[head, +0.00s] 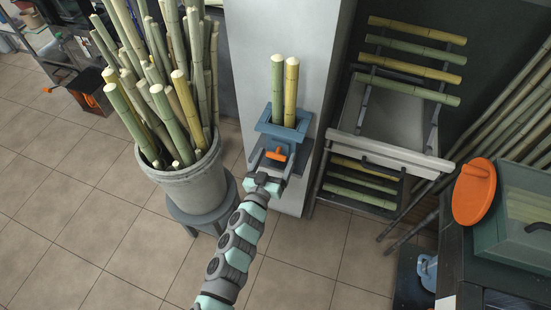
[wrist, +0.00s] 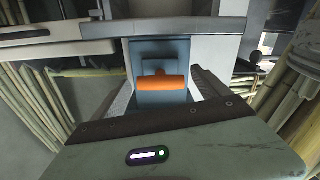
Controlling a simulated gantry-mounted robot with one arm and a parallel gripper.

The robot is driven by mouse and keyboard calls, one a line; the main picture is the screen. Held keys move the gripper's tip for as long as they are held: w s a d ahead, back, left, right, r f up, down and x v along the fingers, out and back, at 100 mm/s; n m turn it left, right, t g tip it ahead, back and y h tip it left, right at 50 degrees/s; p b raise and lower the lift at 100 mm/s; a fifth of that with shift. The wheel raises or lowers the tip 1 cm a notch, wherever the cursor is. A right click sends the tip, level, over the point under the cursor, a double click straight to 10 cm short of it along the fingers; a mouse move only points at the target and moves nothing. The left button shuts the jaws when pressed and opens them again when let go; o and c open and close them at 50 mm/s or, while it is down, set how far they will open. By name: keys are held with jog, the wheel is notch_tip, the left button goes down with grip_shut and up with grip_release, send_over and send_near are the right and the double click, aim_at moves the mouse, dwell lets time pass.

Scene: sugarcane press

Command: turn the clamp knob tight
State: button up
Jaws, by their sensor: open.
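The clamp knob is an orange bar-shaped handle (head: 275,154) on the front of a blue clamp (head: 285,133). The clamp is fixed to a pale column, and two cane stalks (head: 284,90) stand upright in it. In the wrist view the orange knob (wrist: 148,82) lies about level on a blue plate (wrist: 160,60). My gripper (head: 274,165) is open, with its fingers reaching forward on either side of the knob. I cannot tell from these views whether a finger touches it. The gripper body hides the lower part of the wrist view.
A white bucket of cane (head: 186,181) stands on a grey stool (head: 197,214) at the left. A rack with cane lengths (head: 404,103) stands close on the right. A dark cabinet with an orange disc (head: 474,191) is farther right. Tiled floor is open at the front left.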

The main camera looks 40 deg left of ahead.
jog(key=c, duration=1.1)
jog(key=shift+c, duration=0.2)
jog(key=shift+m, duration=0.4)
jog(key=m, duration=0.3)
jog(key=shift+m+b, duration=0.3)
jog(key=shift+m, duration=0.1)
jog(key=m+b, duration=0.1)
jog(key=m, duration=0.3)
jog(key=shift+f+m+b, duration=0.15)
jog(key=shift+m+b, duration=0.15)
jog(key=m+b, duration=0.2)
jog(key=m, duration=0.3)
jog(key=shift+b, duration=0.3)
jog(key=shift+f+m+b, duration=0.15)
jog(key=shift+m+b, duration=0.6)
jog(key=shift+m, duration=0.95)
jog(key=shift+s+a, duration=0.1)
